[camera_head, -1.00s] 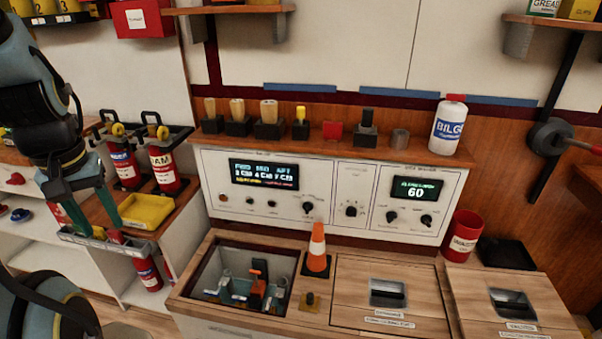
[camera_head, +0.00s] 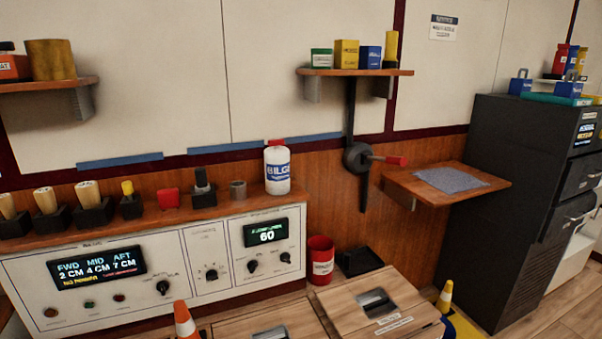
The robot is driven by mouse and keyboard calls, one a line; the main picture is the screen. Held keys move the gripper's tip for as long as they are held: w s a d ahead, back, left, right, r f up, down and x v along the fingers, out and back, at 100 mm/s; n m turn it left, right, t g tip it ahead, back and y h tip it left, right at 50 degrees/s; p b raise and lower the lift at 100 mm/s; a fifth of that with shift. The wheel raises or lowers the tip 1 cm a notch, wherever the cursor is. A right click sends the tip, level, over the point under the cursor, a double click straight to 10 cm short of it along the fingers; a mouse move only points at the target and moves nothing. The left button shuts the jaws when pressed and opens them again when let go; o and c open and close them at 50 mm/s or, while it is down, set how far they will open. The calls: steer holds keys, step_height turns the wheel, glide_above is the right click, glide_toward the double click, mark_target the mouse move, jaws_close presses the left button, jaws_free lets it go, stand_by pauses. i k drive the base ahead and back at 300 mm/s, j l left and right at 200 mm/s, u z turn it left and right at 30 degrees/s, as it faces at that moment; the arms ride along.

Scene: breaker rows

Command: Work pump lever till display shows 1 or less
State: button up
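The pump lever (camera_head: 385,160) is a bar with a red grip, pointing right from a round dark hub (camera_head: 357,157) on a dark vertical rail on the wood-panelled wall. The left display (camera_head: 97,268) on the white panel reads FWD 2 CM, MID 4 CM, AFT 7 CM, with smaller coloured text below. A second display (camera_head: 265,232) on the right of the panel reads 60. My gripper is out of view, and nothing touches the lever.
A small wooden shelf (camera_head: 440,184) with a grey mat juts out right of the lever. Below stand a red bin (camera_head: 320,262), a black tray (camera_head: 359,261) and wooden hatches (camera_head: 375,310). A dark cabinet (camera_head: 505,210) stands at right.

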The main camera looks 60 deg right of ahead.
mark_target(391, 160)
steer(key=k+l+z, duration=0.2)
steer(key=k, duration=0.3)
steer(key=k+l+z, duration=0.2)
steer(key=k+l, duration=0.25)
steer(key=l+z, duration=0.5)
steer(key=l, duration=0.8)
steer(key=i+l+z, duration=0.2)
steer(key=i+l, duration=0.25)
steer(key=l, duration=0.1)
